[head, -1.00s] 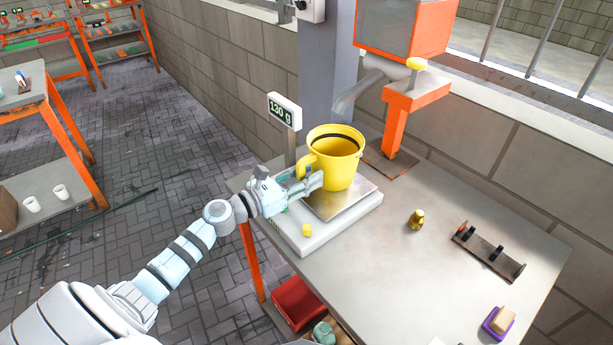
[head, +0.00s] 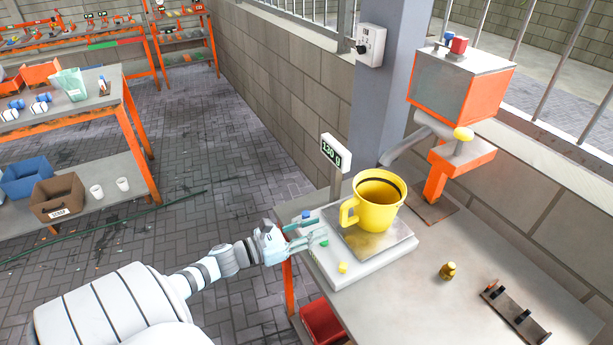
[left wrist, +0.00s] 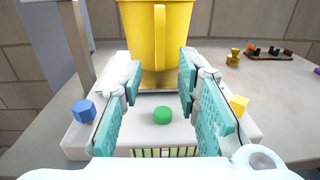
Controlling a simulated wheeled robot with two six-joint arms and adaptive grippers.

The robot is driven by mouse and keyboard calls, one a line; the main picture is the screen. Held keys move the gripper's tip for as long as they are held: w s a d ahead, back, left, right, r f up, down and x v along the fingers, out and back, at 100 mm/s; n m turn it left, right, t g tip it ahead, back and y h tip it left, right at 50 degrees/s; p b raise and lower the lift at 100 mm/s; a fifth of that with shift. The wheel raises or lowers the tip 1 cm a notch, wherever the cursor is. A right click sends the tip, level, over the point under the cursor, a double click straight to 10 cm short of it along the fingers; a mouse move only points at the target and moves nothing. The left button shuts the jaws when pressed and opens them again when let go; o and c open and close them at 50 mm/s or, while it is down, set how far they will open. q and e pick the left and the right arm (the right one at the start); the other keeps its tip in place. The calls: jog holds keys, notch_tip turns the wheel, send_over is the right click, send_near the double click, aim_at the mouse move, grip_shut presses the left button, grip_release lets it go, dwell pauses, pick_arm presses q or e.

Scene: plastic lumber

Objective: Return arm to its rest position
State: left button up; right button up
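My left gripper (head: 306,237) is open and empty at the left edge of the white scale (head: 378,264). In the left wrist view its two teal fingers (left wrist: 160,90) are spread apart, with the yellow mug (left wrist: 157,40) beyond them. The yellow mug (head: 380,203) stands upright on the scale's metal plate, its handle facing my left gripper and apart from the fingers. The scale display (head: 331,151) reads 130 g. My right gripper is not in view.
On the scale's near side sit a blue button (left wrist: 84,111), a green button (left wrist: 163,115) and a yellow button (left wrist: 238,105). An orange machine (head: 462,90) stands behind. A brass weight (head: 448,270) and a dark rack (head: 515,311) are on the bench. Floor space lies left.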

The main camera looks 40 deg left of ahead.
pick_arm(q)
jog(key=shift+p+v, duration=0.65)
jog(key=shift+v, duration=0.2)
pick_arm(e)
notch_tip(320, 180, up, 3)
pick_arm(q)
jog(key=shift+f, duration=0.1)
